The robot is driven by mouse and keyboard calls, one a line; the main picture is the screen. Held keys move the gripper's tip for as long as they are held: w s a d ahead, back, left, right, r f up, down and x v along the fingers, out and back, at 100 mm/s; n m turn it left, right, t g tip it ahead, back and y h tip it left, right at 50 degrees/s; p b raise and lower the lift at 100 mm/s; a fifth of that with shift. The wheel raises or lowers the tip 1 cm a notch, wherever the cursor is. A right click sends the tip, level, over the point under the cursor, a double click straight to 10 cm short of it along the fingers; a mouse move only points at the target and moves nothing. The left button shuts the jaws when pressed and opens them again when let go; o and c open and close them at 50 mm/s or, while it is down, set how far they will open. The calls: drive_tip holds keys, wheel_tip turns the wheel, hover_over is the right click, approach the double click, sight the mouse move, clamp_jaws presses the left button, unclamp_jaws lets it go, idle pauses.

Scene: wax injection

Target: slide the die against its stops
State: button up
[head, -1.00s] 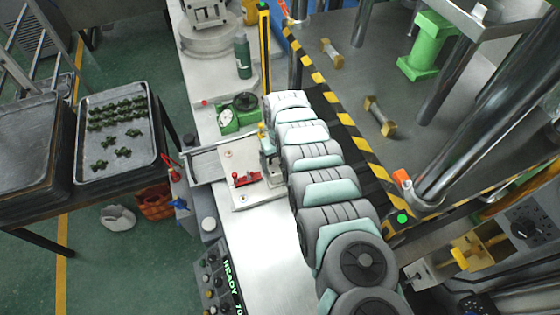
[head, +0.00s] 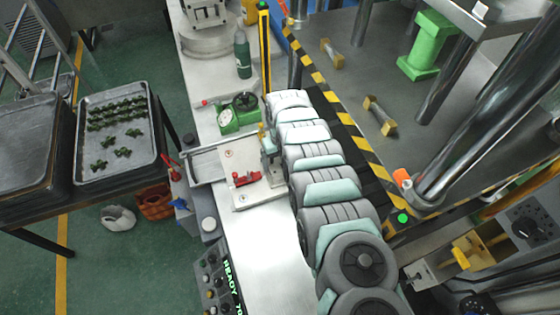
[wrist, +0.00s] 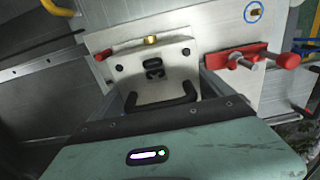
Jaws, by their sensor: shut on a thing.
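The die is a pale block (wrist: 178,58) with a dark "30" and a black handle (wrist: 165,108), ahead of the teal gripper body in the wrist view. My gripper (wrist: 163,92) is shut on the die, its grey fingers at the sides near the handle. A small brass piece (wrist: 150,40) is at the die's far edge, and a red part (wrist: 103,54) is near its far left corner. I cannot tell whether they touch it. In the head view my gripper (head: 270,148) is over the bench's pale plate; the die there is mostly hidden by my arm.
A red clamp-like fixture (wrist: 250,56) stands right of the die; it also shows in the head view (head: 246,179). A green dial scale (head: 238,112) and green bottle (head: 242,55) stand farther back. A control panel (head: 215,275) is at the near left.

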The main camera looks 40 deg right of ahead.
drive_tip(key=shift+s+d+f, duration=0.1)
drive_tip(key=shift+s+d, duration=0.15)
drive_tip(key=shift+d, duration=0.3)
drive_tip(key=o, duration=1.8)
drive_tip(key=shift+d, duration=0.15)
drive_tip(key=shift+r, duration=0.2)
drive_tip(key=shift+r+b, duration=0.35)
drive_tip(key=shift+r, duration=4.95)
